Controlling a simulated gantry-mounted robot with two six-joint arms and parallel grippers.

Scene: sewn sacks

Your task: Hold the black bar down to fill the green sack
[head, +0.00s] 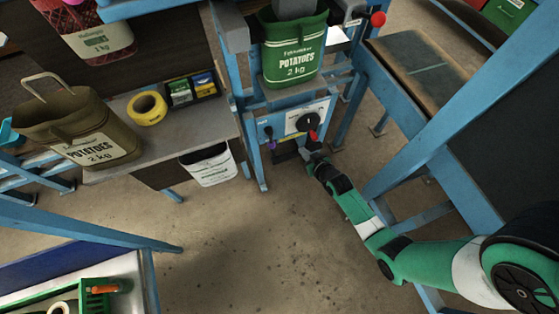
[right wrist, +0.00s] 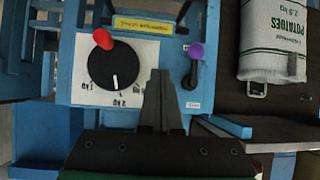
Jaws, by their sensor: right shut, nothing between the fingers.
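The green sack (head: 292,55), labelled potatoes 2 kg, hangs upright below a grey spout (head: 295,8). Under it is a blue control panel with a black dial (head: 308,122) with a red knob, also in the right wrist view (right wrist: 113,68). Beside it is a thin dark lever with a purple knob (right wrist: 196,50). I cannot tell whether this lever is the black bar. My right gripper (head: 312,156) is shut and empty, close to the panel's lower edge; its fingers (right wrist: 160,75) cover part of the panel between dial and lever. My left gripper is out of view.
An olive sack (head: 75,125), yellow tape (head: 147,108) and small boxes (head: 190,88) are on the left bench. A white sack (head: 208,166) hangs at its edge. Blue frames stand at right. The floor (head: 240,235) in front is clear.

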